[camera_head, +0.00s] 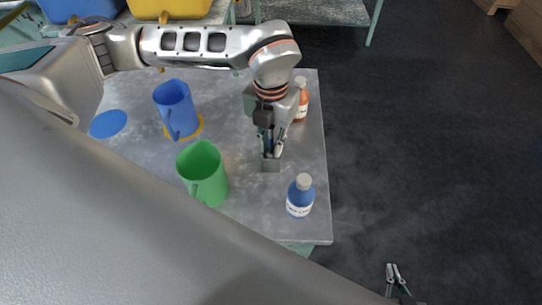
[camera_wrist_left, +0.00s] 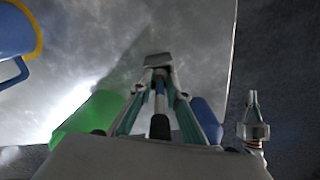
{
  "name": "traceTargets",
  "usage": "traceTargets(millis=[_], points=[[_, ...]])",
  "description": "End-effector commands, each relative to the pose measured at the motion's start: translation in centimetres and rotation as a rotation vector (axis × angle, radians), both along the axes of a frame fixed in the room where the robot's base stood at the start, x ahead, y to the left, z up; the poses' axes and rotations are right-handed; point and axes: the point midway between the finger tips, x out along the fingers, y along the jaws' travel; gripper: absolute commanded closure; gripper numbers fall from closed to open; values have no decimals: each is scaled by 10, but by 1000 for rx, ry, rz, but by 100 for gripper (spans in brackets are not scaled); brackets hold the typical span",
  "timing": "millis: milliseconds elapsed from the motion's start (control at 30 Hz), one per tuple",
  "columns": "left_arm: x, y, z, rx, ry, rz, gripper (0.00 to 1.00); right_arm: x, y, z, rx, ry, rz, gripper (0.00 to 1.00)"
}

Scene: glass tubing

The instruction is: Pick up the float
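What appears to be the float is a small tool with a grey rectangular block (camera_head: 270,165) at its lower end. In the left wrist view the grey block (camera_wrist_left: 157,60) is at the fingertips, with a thin blue and black part between the fingers. My left gripper (camera_head: 270,150) points down over the table, its fingers closed in around the tool. Whether the block touches the table is unclear. My right gripper (camera_head: 393,267) is off the table's right side at the bottom, empty, its fingertips close together; it also shows in the left wrist view (camera_wrist_left: 253,97).
On the grey table (camera_head: 240,215) stand a green pitcher (camera_head: 203,175), a blue pitcher (camera_head: 175,108) on a yellow disc, a blue bottle (camera_head: 300,197) and an orange bottle (camera_head: 301,103). A blue disc (camera_head: 108,124) lies at left. Dark floor is clear to the right.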

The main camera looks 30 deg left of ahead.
Motion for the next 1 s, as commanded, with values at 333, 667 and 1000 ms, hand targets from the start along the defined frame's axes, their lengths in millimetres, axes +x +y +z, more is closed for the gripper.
traceTargets(millis=[333, 667, 1000], points=[[0, 0, 1, 0, 0, 0, 100, -1, -1, -2, -2, 4, 1, 100], [0, 0, 8, -1, 0, 0, 100, -2, -1, -4, -3, 6, 1, 100], [2, 0, 60, -1, -6, 1, 100, -1, 0, -3, -3, 5, 1, 100]])
